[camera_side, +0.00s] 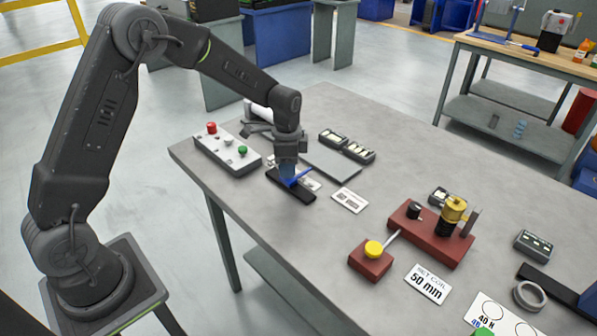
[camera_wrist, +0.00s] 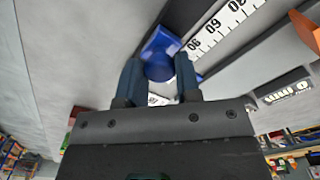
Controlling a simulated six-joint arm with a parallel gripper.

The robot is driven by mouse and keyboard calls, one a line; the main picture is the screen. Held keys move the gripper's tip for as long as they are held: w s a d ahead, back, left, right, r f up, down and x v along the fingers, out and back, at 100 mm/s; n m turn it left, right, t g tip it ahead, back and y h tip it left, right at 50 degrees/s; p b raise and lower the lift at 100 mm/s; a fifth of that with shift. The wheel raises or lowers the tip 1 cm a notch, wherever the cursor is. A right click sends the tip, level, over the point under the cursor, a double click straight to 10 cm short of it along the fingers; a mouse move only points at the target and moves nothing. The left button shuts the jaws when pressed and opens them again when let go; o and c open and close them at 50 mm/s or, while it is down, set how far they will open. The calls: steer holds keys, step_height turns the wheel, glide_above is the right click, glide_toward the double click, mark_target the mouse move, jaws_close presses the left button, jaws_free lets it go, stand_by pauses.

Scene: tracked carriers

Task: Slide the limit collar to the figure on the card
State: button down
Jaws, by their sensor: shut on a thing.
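My gripper (camera_side: 287,176) points down at the black rail (camera_side: 297,197) on the near side of the table. It is shut on the blue limit collar (camera_side: 300,177), and my fingers partly hide the collar. In the wrist view the blue collar (camera_wrist: 160,62) sits between my two fingertips (camera_wrist: 158,78), at the white scale strip (camera_wrist: 222,26) with black figures. The scale is turned in this view, and the exact reading at the collar is not clear. A white card (camera_side: 349,200) lies right of the rail; its print is too small to read there.
A grey plate (camera_side: 329,162) and dark boxes (camera_side: 347,146) lie behind. A red block with yellow knob (camera_side: 370,262) and a "50 mm" card (camera_side: 428,284) are farther right.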

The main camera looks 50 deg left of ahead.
steer(key=a, duration=0.5)
steer(key=shift+a, duration=0.2)
steer(key=c, duration=0.8)
jaws_free()
step_height(320, 180, up, 14)
steer(key=shift+f, duration=0.1)
